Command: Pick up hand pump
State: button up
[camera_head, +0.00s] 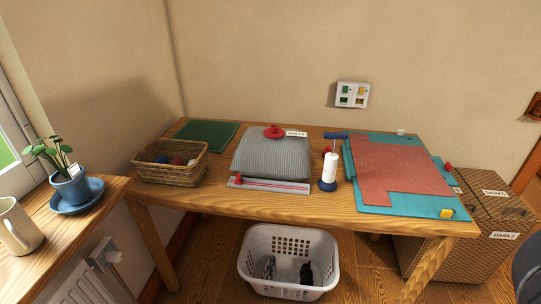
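The hand pump (329,170) stands upright on the wooden table, right of the table's middle. It has a white barrel, a dark blue round base and a blue T-shaped handle on top. A small red part or object shows at its upper left; I cannot tell whether it belongs to the pump. The pump stands between a grey ribbed cushion-like bundle (270,158) and a teal mat (395,208), with small gaps at table level. My gripper is not in view.
A red sheet (400,165) lies on the teal mat. A ruler-like strip (268,185) lies in front of the bundle. A wicker basket (155,172) stands left. A white laundry basket (290,238) sits below the table's front edge. Wicker hampers (440,258) stand right.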

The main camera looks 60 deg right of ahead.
aim_at(327, 184)
jog(key=z, duration=1.4)
jog(key=k+j+u, duration=0.1)
jog(key=j, duration=0.2)
jog(key=k+j+u, duration=0.1)
jog(key=j, duration=0.25)
jog(key=k+j+u, duration=0.1)
jog(key=j, duration=0.25)
jog(key=k, duration=0.1)
